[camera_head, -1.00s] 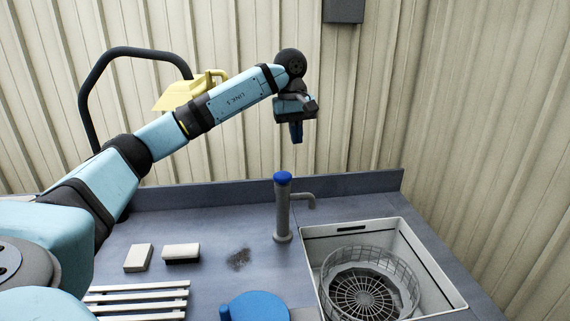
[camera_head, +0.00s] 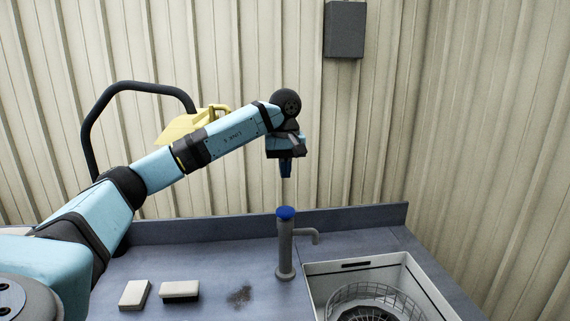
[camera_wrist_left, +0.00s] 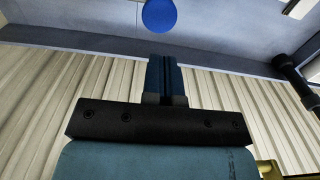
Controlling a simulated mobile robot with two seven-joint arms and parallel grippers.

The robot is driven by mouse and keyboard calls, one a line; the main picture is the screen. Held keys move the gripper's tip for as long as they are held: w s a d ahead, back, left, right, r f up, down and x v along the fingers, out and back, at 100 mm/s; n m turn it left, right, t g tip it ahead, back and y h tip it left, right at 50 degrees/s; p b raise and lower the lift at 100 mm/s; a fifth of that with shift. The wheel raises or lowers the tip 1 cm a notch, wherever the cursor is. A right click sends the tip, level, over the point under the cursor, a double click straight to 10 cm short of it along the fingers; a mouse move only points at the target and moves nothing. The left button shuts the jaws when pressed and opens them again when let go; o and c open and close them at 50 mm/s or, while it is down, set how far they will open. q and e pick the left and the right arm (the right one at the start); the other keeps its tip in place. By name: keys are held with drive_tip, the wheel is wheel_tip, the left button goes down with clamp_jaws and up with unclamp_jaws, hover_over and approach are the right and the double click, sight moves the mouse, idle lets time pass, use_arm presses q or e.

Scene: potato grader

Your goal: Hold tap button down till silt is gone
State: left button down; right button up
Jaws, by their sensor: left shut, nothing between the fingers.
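The tap (camera_head: 285,248) is a grey post with a side spout, standing upright at the back of the counter. Its blue round button (camera_head: 285,213) is on top; it also shows at the top of the left wrist view (camera_wrist_left: 160,15). My left gripper (camera_head: 286,175) points down above the button, with a clear gap between them. Its blue fingers are shut and empty, and they show together in the left wrist view (camera_wrist_left: 165,75). My right gripper is not in view.
A white sink basin (camera_head: 402,270) with a wire basket (camera_head: 372,292) is right of the tap. A low backsplash (camera_head: 180,231) runs along the wall.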

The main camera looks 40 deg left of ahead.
sight(285, 209)
use_arm(q)
wheel_tip(285, 209, down, 9)
drive_tip(key=shift+f+p, duration=0.15)
drive_tip(key=shift+p, duration=0.3)
